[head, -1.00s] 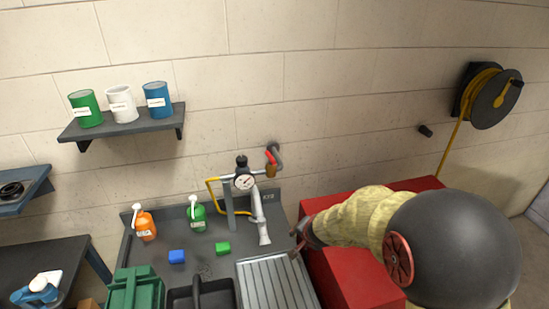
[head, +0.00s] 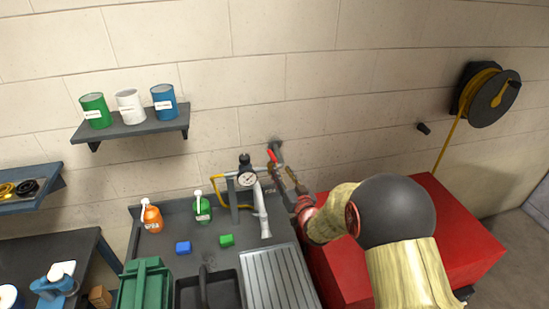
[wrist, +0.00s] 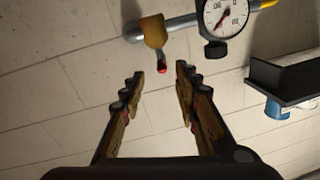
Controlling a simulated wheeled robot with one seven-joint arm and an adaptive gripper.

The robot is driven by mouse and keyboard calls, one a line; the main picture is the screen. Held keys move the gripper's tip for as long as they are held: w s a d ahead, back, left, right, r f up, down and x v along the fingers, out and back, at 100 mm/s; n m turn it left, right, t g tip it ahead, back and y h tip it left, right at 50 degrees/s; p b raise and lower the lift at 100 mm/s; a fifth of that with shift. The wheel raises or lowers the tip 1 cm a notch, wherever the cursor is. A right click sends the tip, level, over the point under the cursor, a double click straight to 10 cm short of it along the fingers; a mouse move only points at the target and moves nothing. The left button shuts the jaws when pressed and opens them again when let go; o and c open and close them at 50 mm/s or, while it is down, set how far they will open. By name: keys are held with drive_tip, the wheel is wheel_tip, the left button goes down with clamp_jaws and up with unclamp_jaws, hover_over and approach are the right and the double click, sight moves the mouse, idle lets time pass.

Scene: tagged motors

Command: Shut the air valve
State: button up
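The air valve has a red lever (head: 272,156) and sits on the pipe by the wall, right of the pressure gauge (head: 247,179). In the wrist view its brass body (wrist: 153,32) hangs on the grey pipe, with the lever's red tip (wrist: 162,69) below it. My gripper (head: 283,173) is beside the valve and partly hides it in the head view. In the wrist view my gripper (wrist: 160,76) is open and empty. The red tip appears at the gap between the fingertips; I cannot tell whether any finger touches it.
The gauge (wrist: 226,14) is close on the right in the wrist view. A ridged drainboard (head: 279,277), green spray bottle (head: 202,207) and orange bottle (head: 151,216) are left of my arm. A red cabinet (head: 455,235) stands under and beside my arm.

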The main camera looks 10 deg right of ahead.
sight(275, 158)
drive_tip(key=w, duration=0.5)
drive_tip(key=w+a, duration=0.1)
drive_tip(key=w, duration=0.1)
drive_tip(key=shift+w+a+r+p, duration=0.1)
drive_tip(key=shift+w+p, duration=0.2)
drive_tip(key=shift+w, duration=0.1)
drive_tip(key=shift+c, duration=1.3)
clamp_jaws()
